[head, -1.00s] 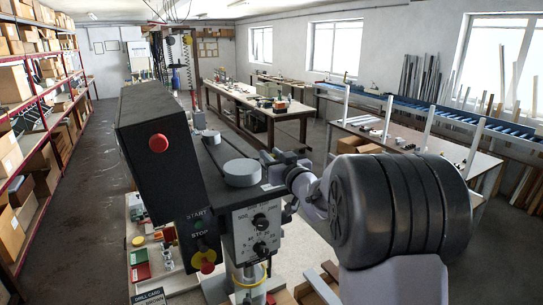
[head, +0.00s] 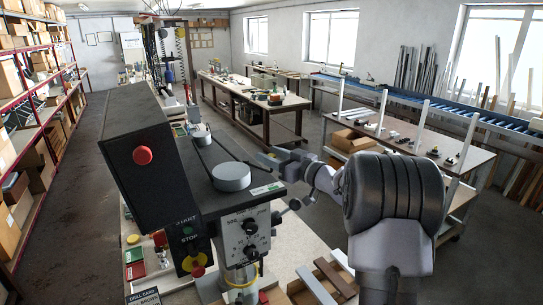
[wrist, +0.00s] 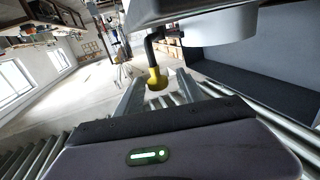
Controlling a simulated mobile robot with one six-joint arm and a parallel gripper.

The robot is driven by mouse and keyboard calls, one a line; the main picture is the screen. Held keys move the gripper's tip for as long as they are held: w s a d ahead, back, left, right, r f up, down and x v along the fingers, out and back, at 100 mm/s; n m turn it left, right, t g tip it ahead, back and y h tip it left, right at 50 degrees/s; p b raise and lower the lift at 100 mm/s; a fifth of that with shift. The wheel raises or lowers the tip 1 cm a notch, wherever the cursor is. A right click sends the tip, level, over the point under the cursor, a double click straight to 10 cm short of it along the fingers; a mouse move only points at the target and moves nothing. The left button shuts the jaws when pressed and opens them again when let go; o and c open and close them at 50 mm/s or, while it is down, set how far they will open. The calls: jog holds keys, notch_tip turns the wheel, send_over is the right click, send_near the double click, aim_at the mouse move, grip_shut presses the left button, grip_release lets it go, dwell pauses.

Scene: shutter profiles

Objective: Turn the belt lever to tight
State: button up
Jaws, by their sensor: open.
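The belt lever shows in the wrist view as a bent black rod with a yellow knob (wrist: 157,79) at its end, hanging below a grey housing. My gripper (wrist: 159,86) is open, with one finger on each side of the knob in the picture. I cannot tell whether either finger touches it. In the head view my gripper (head: 275,158) is at the right side of the drill press head (head: 215,160), beside the grey pulley (head: 231,177). The lever cannot be made out clearly there.
The drill's black belt cover (head: 140,135) stands raised at the left, with a red button. A control panel (head: 247,235) with black knobs faces me. Small parts lie on the bench below. A long workbench (head: 250,100) and a side table (head: 405,150) stand farther back.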

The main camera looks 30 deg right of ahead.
jog(key=b+v, duration=0.4)
jog(key=v, duration=1.3)
jog(key=shift+s, duration=0.2)
jog(key=w+a+r+m+h, duration=0.3)
jog(key=a+r+m+h, duration=0.2)
jog(key=r+m+h, duration=0.35)
jog(key=s+a+f+g+y+b, duration=0.15)
jog(key=s+a+f+g, duration=0.35)
jog(key=s+a+f, duration=0.6)
jog(key=s+a+f+g+y+b, duration=0.1)
jog(key=s+a+f+g+y, duration=0.4)
jog(key=s+a, duration=1)
notch_tip(320, 180, down, 41)
jog(key=s+g+h+b, duration=0.1)
jog(key=h+b, duration=0.1)
jog(key=b, duration=3.3)
jog(key=shift+s+r, duration=0.2)
jog(key=shift+s, duration=0.1)
